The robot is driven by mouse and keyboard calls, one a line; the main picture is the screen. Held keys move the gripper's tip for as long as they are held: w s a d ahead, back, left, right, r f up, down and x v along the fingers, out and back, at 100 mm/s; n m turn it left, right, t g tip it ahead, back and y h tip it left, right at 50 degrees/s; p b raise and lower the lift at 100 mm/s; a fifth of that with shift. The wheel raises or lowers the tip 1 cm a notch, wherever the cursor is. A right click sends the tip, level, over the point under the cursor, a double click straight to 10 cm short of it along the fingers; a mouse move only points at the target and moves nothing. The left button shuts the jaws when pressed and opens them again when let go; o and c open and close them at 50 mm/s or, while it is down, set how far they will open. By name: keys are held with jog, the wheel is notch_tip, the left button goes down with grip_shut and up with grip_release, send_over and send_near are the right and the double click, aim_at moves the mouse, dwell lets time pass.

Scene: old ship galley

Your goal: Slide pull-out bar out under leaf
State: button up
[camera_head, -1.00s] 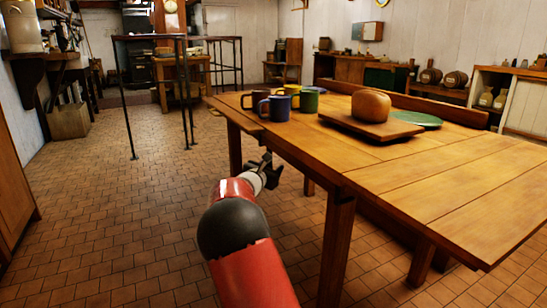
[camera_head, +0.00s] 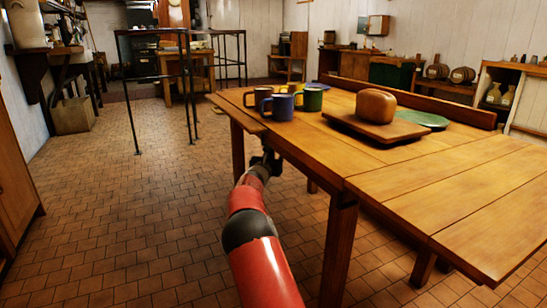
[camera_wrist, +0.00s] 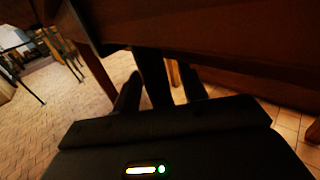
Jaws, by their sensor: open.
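The wooden table (camera_head: 300,138) has a broad plank leaf (camera_head: 455,205) standing level at its right end. My gripper (camera_head: 268,163) is just below the table's long near edge, left of the near leg. In the wrist view my gripper (camera_wrist: 160,92) is open, its two dark fingers pointing at the table's underside. A dark upright piece (camera_wrist: 151,75) shows between the fingers, below the table's dark side rail (camera_wrist: 220,50). I cannot tell whether this piece is the pull-out bar or whether the fingers touch it. The bar is not clearly seen in the head view.
Several mugs (camera_head: 282,107), a loaf (camera_head: 375,106) on a board (camera_head: 375,127) and a green plate (camera_head: 422,119) stand on the table. Its near leg (camera_head: 337,250) is right of my arm. The tiled floor (camera_head: 130,225) at left is clear.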

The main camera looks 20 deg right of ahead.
jog(key=shift+c, duration=0.4)
grip_shut()
